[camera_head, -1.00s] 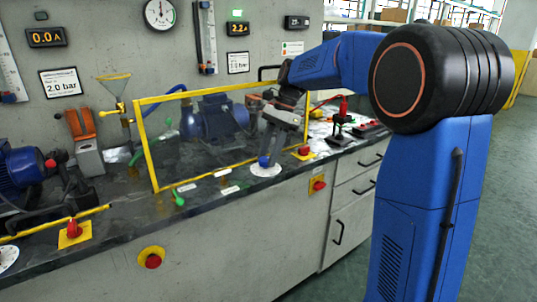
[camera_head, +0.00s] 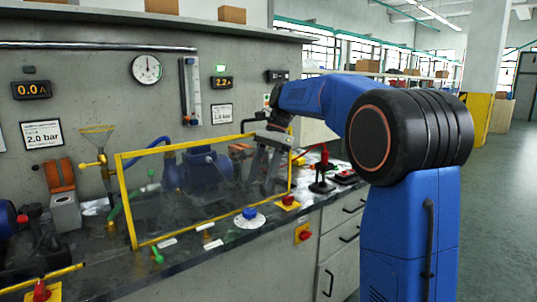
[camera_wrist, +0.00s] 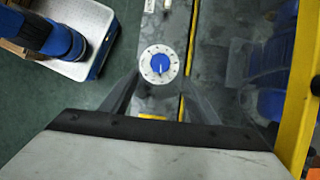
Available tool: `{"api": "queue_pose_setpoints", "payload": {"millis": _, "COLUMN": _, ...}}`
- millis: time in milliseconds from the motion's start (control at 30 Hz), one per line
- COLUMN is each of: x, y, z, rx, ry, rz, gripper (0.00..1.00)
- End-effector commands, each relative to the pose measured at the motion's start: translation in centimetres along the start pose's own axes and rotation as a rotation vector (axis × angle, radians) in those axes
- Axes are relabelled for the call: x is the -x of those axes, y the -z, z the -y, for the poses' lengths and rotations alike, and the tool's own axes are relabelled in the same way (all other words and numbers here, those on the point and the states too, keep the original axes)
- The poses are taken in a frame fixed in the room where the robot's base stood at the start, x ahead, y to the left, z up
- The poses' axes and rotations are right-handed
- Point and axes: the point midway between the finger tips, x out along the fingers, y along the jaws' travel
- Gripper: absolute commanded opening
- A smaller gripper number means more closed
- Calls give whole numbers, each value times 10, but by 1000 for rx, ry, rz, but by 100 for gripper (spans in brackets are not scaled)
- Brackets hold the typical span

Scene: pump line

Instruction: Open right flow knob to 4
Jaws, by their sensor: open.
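In the wrist view the knob (camera_wrist: 160,63) shows from above. Its pale pointer mark points toward the bottom of the picture; the dial numbers are too small to read. My gripper (camera_head: 268,188) is open and empty, above the knob and apart from it. In the wrist view its two fingers (camera_wrist: 160,78) lie either side of the dial's lower part.
A yellow frame (camera_head: 122,205) stands behind the knob, with a blue pump (camera_head: 205,172) behind it. A red switch on a yellow base (camera_head: 287,202) is right of the knob. A green valve handle (camera_head: 157,254) is to the left. A display (camera_head: 222,82) reads 2.2.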

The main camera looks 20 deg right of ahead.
Motion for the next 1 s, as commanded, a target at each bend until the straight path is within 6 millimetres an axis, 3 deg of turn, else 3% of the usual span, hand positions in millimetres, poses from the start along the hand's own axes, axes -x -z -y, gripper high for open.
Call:
{"api": "queue_pose_setpoints", "payload": {"millis": 200, "x": 44, "y": 1, "z": 1, "rx": -1, "ry": 3, "rz": -1, "gripper": 55}}
{"api": "queue_pose_setpoints", "payload": {"millis": 400, "x": 69, "y": 0, "z": 1, "rx": 0, "ry": 1, "rz": 0, "gripper": 55}}
{"api": "queue_pose_setpoints", "payload": {"millis": 600, "x": 80, "y": 0, "z": 0, "rx": 0, "ry": 1, "rz": 0, "gripper": 55}}
{"api": "queue_pose_setpoints", "payload": {"millis": 1000, "x": 79, "y": -4, "z": 0, "rx": 25, "ry": -2, "rz": -13, "gripper": 55}}
